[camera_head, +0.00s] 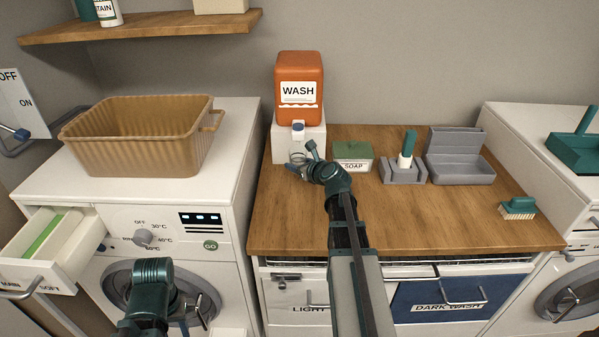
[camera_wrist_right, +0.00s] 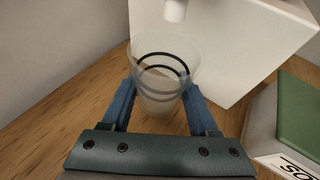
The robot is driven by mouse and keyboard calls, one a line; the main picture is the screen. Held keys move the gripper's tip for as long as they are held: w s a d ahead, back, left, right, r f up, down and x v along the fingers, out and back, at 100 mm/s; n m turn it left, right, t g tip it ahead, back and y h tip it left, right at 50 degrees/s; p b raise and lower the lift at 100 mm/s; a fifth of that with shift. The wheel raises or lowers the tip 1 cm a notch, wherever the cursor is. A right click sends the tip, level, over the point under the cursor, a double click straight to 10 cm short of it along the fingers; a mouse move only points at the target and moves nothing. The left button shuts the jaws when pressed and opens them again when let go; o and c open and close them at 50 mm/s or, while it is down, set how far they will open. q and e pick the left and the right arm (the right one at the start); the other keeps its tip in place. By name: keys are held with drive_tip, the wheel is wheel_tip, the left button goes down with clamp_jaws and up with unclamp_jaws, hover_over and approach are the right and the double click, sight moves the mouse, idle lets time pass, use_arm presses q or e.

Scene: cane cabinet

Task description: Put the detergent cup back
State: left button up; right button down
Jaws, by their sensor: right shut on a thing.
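The detergent cup (camera_wrist_right: 160,75) is clear with dark rings and sits between the blue fingers of my right gripper (camera_wrist_right: 158,95), which is shut on it. In the head view the cup (camera_head: 298,158) shows small at the front of the white stand (camera_head: 314,141), below the white spout of the orange WASH container (camera_head: 299,85). The right gripper (camera_head: 303,165) reaches there from the front. Whether the cup's base touches the wooden top is unclear. My left gripper (camera_head: 196,306) is in front of the left washer; its jaw opening is unclear.
A green-lidded SOAP box (camera_head: 352,157) stands right of the right gripper. Grey holders (camera_head: 461,165) and a brush (camera_head: 517,208) are farther right on the wooden counter (camera_head: 400,225). A tan basket (camera_head: 140,135) sits on the left washer, whose detergent drawer (camera_head: 50,250) is open.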

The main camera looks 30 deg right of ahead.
drive_tip(key=shift+f+b, duration=0.3)
drive_tip(key=shift+f, duration=0.5)
use_arm(q)
drive_tip(key=shift+s+d+f, duration=0.15)
drive_tip(key=shift+d+f, duration=0.05)
drive_tip(key=shift+f, duration=0.5)
use_arm(e)
drive_tip(key=shift+r, duration=0.1)
drive_tip(key=shift+f, duration=0.25)
drive_tip(key=shift+c, duration=2.2)
unclamp_jaws()
drive_tip(key=shift+r, duration=0.1)
use_arm(q)
drive_tip(key=shift+f, duration=0.15)
use_arm(e)
drive_tip(key=shift+r, duration=0.1)
drive_tip(key=shift+s+r+p, duration=0.25)
drive_tip(key=shift+s+p, duration=0.05)
use_arm(q)
wheel_tip(320, 180, up, 5)
drive_tip(key=p, duration=0.4)
use_arm(e)
drive_tip(key=v, duration=1.1)
drive_tip(key=shift+s+a, duration=0.1)
drive_tip(key=shift+s, duration=0.1)
